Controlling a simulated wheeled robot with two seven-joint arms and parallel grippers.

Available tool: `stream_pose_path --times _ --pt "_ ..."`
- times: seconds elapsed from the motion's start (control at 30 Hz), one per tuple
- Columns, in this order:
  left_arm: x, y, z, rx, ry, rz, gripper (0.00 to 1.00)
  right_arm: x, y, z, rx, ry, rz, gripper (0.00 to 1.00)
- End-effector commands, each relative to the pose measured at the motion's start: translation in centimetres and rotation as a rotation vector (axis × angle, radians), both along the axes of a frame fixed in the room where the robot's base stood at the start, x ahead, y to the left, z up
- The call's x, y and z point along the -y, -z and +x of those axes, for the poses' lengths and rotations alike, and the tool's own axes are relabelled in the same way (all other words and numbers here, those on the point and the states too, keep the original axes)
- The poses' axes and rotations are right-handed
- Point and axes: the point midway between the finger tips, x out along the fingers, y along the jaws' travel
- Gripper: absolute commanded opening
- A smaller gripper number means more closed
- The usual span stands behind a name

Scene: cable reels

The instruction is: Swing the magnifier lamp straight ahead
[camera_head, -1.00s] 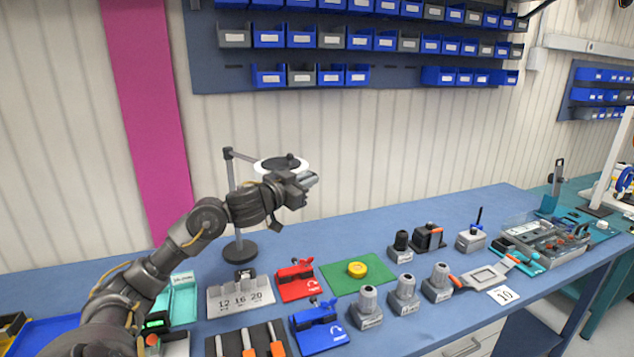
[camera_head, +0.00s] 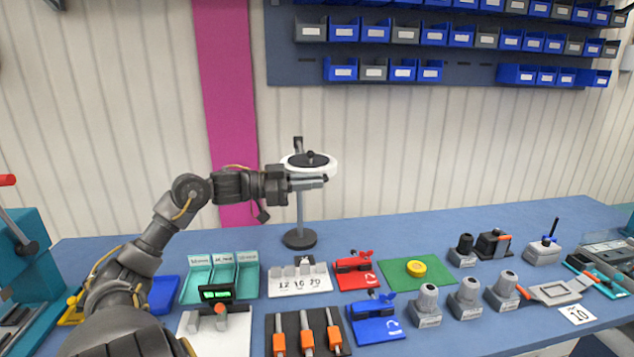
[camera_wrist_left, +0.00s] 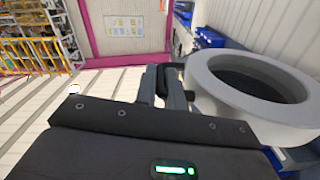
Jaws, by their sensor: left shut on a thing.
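The magnifier lamp has a white ring head (camera_head: 329,164) with a dark centre, a grey post (camera_head: 300,212) and a round dark base (camera_head: 299,240) on the blue bench. Its head sits in front of the top of the post, and its upper arm looks foreshortened towards me. My left gripper (camera_head: 316,182) reaches in from the left at the head's near side and is shut on the lamp. In the left wrist view the ring head (camera_wrist_left: 205,88) is large at the right, beside my left gripper (camera_wrist_left: 166,88). The exact grip point is hidden. My right gripper is out of view.
Below the lamp stand teal trays (camera_head: 222,290), a numbered block (camera_head: 300,280), a red clamp (camera_head: 356,270), a blue clamp (camera_head: 375,320) and a green mat (camera_head: 440,272). Blue bins (camera_head: 375,31) hang on the wall behind.

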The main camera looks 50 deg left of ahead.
Motion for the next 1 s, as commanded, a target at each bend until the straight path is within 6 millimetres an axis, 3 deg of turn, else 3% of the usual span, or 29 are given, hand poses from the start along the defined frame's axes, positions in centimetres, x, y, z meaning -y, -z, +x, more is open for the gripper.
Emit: stream_pose_path --times 0.47,0.5,0.53,0.83,1.0 --pt "-0.2 -0.1 -0.4 0.003 0.01 0.001 0.0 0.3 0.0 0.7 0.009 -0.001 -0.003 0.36" --pt "-0.2 -0.1 -0.4 0.002 0.009 0.001 0.16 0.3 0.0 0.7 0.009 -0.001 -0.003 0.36" --pt "-0.2 -0.1 -0.4 0.002 0.009 0.001 0.2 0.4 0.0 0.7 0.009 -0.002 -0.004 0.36" --pt "-0.3 0.0 -0.5 0.001 0.009 0.002 0.2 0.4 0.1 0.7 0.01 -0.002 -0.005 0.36" --pt "-1.1 0.3 -1.6 0.002 0.008 0.001 0.2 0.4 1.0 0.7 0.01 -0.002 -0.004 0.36"
